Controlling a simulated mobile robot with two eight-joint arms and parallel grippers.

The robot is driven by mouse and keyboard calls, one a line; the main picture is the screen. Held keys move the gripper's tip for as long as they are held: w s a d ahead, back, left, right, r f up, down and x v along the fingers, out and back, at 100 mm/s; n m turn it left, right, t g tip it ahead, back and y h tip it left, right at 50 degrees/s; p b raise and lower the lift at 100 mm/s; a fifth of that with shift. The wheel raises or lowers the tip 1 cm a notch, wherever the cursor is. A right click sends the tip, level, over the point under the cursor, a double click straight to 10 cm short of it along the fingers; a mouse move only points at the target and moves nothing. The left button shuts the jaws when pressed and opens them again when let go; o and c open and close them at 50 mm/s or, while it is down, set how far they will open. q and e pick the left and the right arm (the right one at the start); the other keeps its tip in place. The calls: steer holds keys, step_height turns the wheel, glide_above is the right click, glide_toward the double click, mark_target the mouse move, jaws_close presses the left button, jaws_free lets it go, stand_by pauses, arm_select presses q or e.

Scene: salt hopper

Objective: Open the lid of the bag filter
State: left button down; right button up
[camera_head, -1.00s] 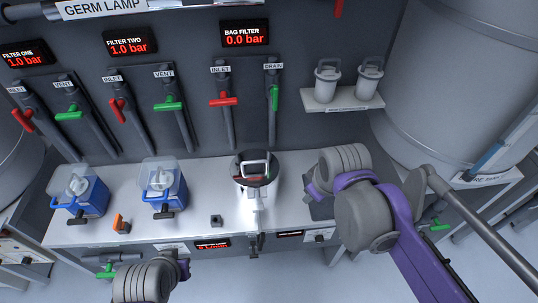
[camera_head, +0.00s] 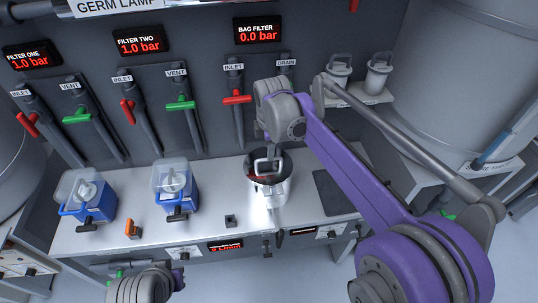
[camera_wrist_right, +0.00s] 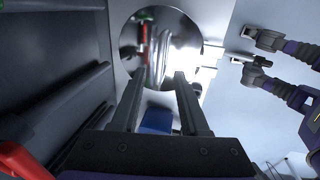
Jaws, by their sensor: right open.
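The bag filter (camera_head: 270,195) is a shiny metal pot on the bench below the "BAG FILTER 0.0 bar" display. Its round mirror-like lid (camera_head: 253,165) lies flat on top, with a pale loop handle (camera_head: 268,165). In the right wrist view, the lid (camera_wrist_right: 130,45) and its shiny handle (camera_wrist_right: 163,50) are just beyond my right gripper (camera_wrist_right: 160,76). Its two fingers are apart and empty, pointing at the lid. In the head view its wrist is above and behind the filter, and the fingers are hidden. My left arm's end shows at the bottom left; its fingers cannot be made out.
Two blue boxes with clear lids (camera_head: 86,195) (camera_head: 175,187) stand left on the bench. The red inlet handle (camera_head: 237,99) is on the wall behind the filter. Two pale canisters (camera_head: 378,75) stand on a right shelf. A dark mat (camera_head: 335,192) lies right of the filter.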

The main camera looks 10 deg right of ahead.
steer(key=shift+w+f, duration=0.2)
steer(key=shift+f, duration=0.85)
steer(key=shift+w+f, duration=0.2)
steer(key=shift+f, duration=0.85)
jaws_close()
